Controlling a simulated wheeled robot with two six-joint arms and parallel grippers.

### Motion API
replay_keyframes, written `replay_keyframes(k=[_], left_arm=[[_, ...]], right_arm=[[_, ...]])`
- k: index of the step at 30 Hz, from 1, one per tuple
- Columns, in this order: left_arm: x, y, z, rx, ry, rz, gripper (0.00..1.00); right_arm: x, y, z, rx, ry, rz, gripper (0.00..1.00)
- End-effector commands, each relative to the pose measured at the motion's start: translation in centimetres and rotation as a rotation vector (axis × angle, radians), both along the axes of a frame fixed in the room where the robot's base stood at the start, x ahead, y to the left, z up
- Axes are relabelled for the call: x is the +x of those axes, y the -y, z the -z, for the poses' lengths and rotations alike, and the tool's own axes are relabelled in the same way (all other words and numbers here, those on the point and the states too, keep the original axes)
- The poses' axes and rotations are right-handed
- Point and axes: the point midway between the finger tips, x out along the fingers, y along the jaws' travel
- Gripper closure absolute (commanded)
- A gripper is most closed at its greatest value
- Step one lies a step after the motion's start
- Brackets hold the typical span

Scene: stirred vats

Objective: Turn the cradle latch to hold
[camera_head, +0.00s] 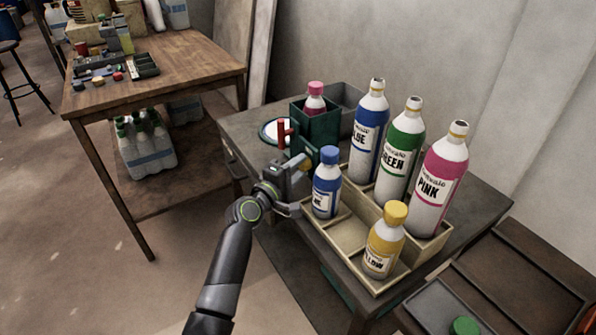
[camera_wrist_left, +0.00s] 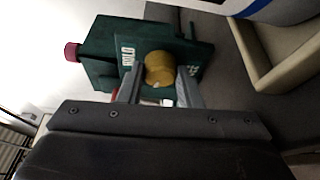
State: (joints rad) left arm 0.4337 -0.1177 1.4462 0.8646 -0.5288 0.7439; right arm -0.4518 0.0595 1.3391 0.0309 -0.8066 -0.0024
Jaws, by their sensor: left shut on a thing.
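The green cradle (camera_head: 318,128) stands on the dark table and holds a small bottle with a pink cap (camera_head: 316,88). Its latch, a round yellow knob (camera_wrist_left: 158,68), sits on a green plate with a small white label (camera_wrist_left: 128,57) in the left wrist view. In the head view, only a bit of yellow shows beside my gripper. My left gripper (camera_head: 297,166) is at the near face of the cradle. In the wrist view its two fingers (camera_wrist_left: 160,82) lie on either side of the knob, shut on it. The label's writing is too small to read. My right gripper is not in view.
A cream tray (camera_head: 345,238) right of my gripper holds blue-capped (camera_head: 327,182) and yellow-capped (camera_head: 385,240) small bottles, and tall blue, green and pink bottles. A red upright handle (camera_head: 282,133) and a white disc (camera_head: 270,131) are beside the cradle. A wooden table (camera_head: 185,60) stands back left.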

Motion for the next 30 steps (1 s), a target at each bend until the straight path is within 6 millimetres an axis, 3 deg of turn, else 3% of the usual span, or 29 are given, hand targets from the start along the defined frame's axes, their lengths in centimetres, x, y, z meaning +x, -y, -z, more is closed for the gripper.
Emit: replay_keyframes(k=[15,16,20,30], left_arm=[[-0.05,-0.01,0.21,0.005,0.002,0.000,0.91],[-0.05,-0.01,0.21,0.005,0.002,0.001,0.65],[-0.04,-0.01,0.16,0.004,0.003,0.000,0.48],[-0.19,-0.12,0.06,0.005,0.004,0.000,0.47]], right_arm=[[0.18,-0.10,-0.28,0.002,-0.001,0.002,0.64],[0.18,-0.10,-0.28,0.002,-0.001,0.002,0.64],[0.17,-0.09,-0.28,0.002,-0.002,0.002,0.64],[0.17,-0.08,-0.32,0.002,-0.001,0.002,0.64]])
